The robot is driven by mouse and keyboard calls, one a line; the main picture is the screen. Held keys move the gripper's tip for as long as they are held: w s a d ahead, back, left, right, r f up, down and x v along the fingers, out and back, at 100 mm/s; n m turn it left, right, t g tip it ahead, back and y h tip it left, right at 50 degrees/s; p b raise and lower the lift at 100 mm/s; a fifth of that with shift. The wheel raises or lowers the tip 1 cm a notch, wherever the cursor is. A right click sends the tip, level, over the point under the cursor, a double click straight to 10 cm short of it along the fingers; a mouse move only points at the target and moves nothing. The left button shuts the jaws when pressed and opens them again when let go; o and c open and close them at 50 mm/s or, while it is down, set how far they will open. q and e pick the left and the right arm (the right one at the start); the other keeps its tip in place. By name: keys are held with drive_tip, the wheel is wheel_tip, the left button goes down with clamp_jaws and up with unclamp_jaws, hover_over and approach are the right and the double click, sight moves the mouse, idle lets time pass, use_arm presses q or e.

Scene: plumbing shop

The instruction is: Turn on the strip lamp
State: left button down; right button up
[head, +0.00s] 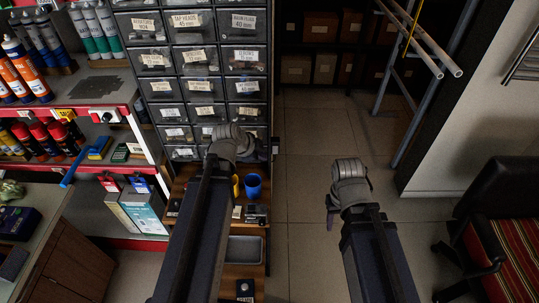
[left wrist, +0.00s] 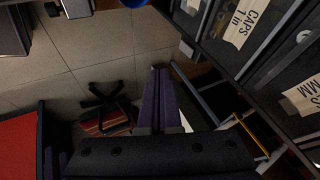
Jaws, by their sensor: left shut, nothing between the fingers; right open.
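I cannot make out a strip lamp in either view. A small dark fitting with a pale face (head: 275,146) is on the right edge of the drawer cabinet (head: 270,60); I cannot tell whether it is a switch. A small pale piece (left wrist: 187,48) shows at the cabinet edge in the left wrist view. My left gripper (left wrist: 160,70) is shut and empty, its tips apart from that piece. In the head view my left wrist hides its fingers, in front of the lower drawers. My right gripper (head: 331,217) is over open floor, its fingers mostly hidden, holding nothing visible.
A wooden bench (head: 245,270) with a blue cup (head: 253,186) and small boxes stands below the drawers. The middle floor is clear.

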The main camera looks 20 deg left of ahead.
sight(273, 153)
use_arm(q)
drive_tip(key=w+d+f+b, duration=0.1)
drive_tip(key=w+f+b, duration=0.7)
drive_tip(key=w, duration=0.1)
drive_tip(key=shift+f, duration=0.3)
drive_tip(key=shift+w, duration=0.1)
drive_tip(key=shift+w+a+b, duration=0.1)
drive_tip(key=shift+w+b, duration=0.1)
drive_tip(key=shift+b, duration=0.1)
